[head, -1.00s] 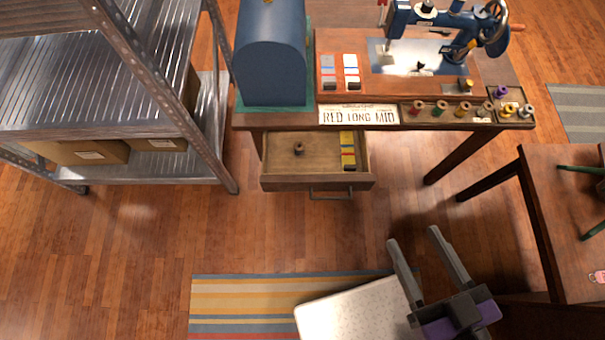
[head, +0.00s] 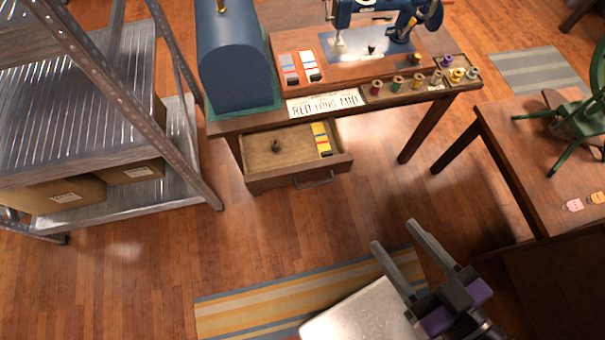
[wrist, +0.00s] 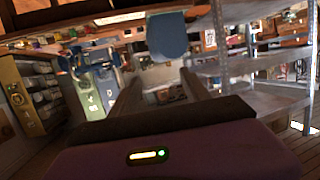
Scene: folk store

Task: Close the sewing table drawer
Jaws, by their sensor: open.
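The sewing table (head: 388,113) stands at the top of the head view, with its wooden drawer (head: 263,161) pulled out at the front left. I cannot make out the drawer in the wrist view.
A metal shelf unit (head: 180,110) with boxes stands left of the sewing table. Another wooden table (head: 520,165) with a green chair (head: 580,120) stands at the right. A striped rug (head: 250,300) lies on the floor below. The floor between rug and drawer is clear.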

